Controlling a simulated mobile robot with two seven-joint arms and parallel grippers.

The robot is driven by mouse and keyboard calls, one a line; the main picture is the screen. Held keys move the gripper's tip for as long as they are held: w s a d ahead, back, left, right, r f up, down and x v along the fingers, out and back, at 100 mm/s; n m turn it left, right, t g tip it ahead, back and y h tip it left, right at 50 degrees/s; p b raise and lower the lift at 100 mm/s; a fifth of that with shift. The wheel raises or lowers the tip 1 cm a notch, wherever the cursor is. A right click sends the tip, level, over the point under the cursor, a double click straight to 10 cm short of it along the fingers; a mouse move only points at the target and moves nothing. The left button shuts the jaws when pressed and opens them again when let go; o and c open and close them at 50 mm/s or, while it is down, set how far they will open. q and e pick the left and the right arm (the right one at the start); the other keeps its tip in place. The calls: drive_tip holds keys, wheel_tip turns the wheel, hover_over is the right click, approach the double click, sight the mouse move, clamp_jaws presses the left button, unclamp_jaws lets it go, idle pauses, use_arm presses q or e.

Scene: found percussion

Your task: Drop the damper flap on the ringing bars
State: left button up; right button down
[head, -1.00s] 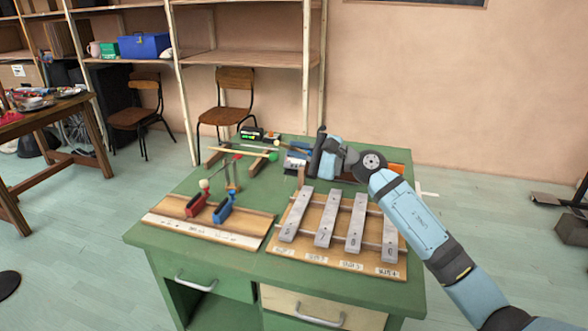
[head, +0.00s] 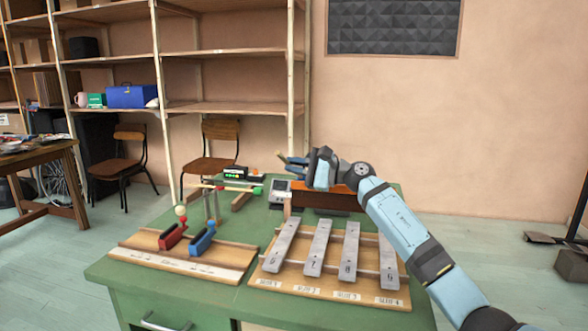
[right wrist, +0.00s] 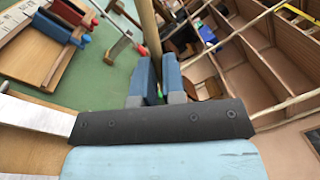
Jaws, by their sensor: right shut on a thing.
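Several grey metal bars (head: 318,247) lie across a wooden base (head: 330,290) with slot labels at the front right of the green table. Behind them is a board with an orange top edge and dark brown face (head: 322,200), apparently the damper flap, standing up off the bars. My right gripper (head: 294,161) is above the board's left end, fingers toward the left. In the right wrist view its blue fingers (right wrist: 156,80) are shut on a brown wooden rod (right wrist: 148,32). I cannot tell whether the rod joins the flap. My left gripper is not in view.
A wooden board with red (head: 173,236) and blue (head: 203,241) clamp-like blocks lies left of the bars. A grey device (head: 280,192) and a small black box with green lights (head: 235,173) stand behind. Chairs and shelves are beyond the table.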

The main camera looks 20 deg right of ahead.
use_arm(q)
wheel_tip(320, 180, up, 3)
drive_tip(key=p, duration=0.3)
drive_tip(key=shift+p, duration=0.4)
use_arm(e)
wheel_tip(320, 180, up, 7)
drive_tip(key=s, duration=0.1)
drive_tip(key=shift+a, duration=0.35)
